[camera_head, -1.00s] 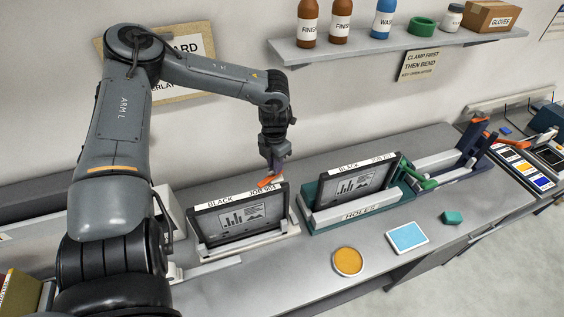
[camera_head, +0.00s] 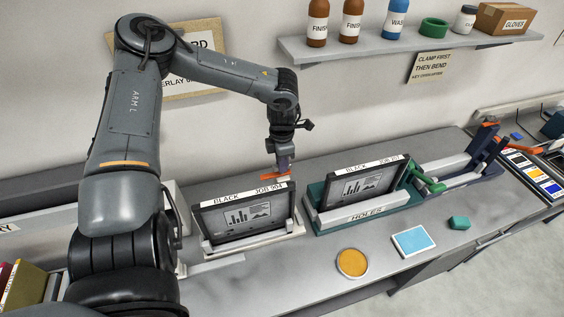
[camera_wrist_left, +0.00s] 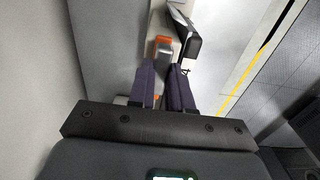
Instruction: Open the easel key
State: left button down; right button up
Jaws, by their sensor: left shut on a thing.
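The orange easel key (camera_head: 291,174) shows at the back right of the white easel stand (camera_head: 258,242), just above the top edge of the framed screen (camera_head: 245,216) labelled BLACK. My left gripper (camera_head: 283,166) points down at the key and is shut on it. In the left wrist view, the orange key (camera_wrist_left: 163,40) shows at the tips of the dark fingers, next to the screen's dark edge. The fingers hide part of the key. My right gripper is in neither view.
A second framed screen (camera_head: 362,186) stands in a green holder (camera_head: 318,222) marked HOLES. A green-handled clamp (camera_head: 432,184) is beside it. An orange disc (camera_head: 352,263), a blue pad (camera_head: 411,241) and a teal block (camera_head: 459,222) lie in front. A shelf (camera_head: 400,42) hangs above.

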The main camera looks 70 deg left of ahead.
pick_arm(q)
jog(key=c, duration=1)
grip_release()
jog(key=shift+c, duration=0.2)
jog(key=shift+r, duration=0.1)
notch_tip(320, 180, up, 11)
jog(key=b, duration=0.1)
jog(key=shift+f+b, duration=0.2)
jog(key=shift+b, duration=0.2)
